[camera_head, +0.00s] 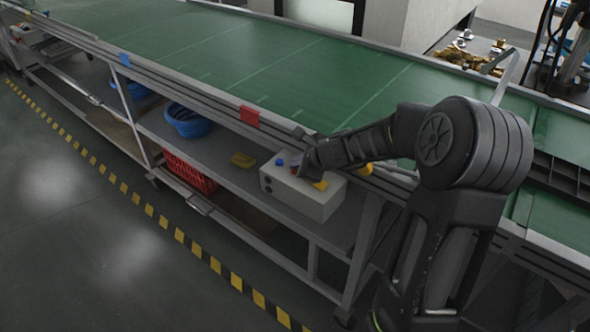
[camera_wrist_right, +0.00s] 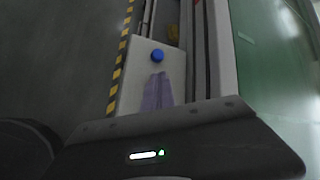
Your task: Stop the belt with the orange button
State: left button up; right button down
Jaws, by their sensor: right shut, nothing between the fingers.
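A light grey control box (camera_head: 302,196) sits on the shelf below the green belt (camera_head: 280,65). On its top are a blue button (camera_head: 279,162), a small reddish part beside my fingertips and a yellow patch (camera_head: 320,184). My right gripper (camera_head: 303,167) reaches in from the right, shut and empty, with its tips over the box top. In the right wrist view the shut fingers (camera_wrist_right: 158,88) cover part of the box top, just short of the blue button (camera_wrist_right: 157,56). I cannot make out the orange button clearly; the fingers may hide it. My left gripper is out of view.
A belt rail with a red tag (camera_head: 249,116) runs above the box. A yellow-orange knob (camera_head: 366,169) shows under my right arm. The shelf holds a yellow item (camera_head: 243,160) and a blue basin (camera_head: 188,121). A red crate (camera_head: 190,174) sits lower.

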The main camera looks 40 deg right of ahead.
jog(key=shift+r, duration=0.15)
jog(key=shift+r+p, duration=0.7)
jog(key=shift+p, duration=0.15)
notch_tip(320, 180, up, 5)
jog(key=p, duration=0.4)
jog(key=shift+p, duration=0.4)
dwell(0.5)
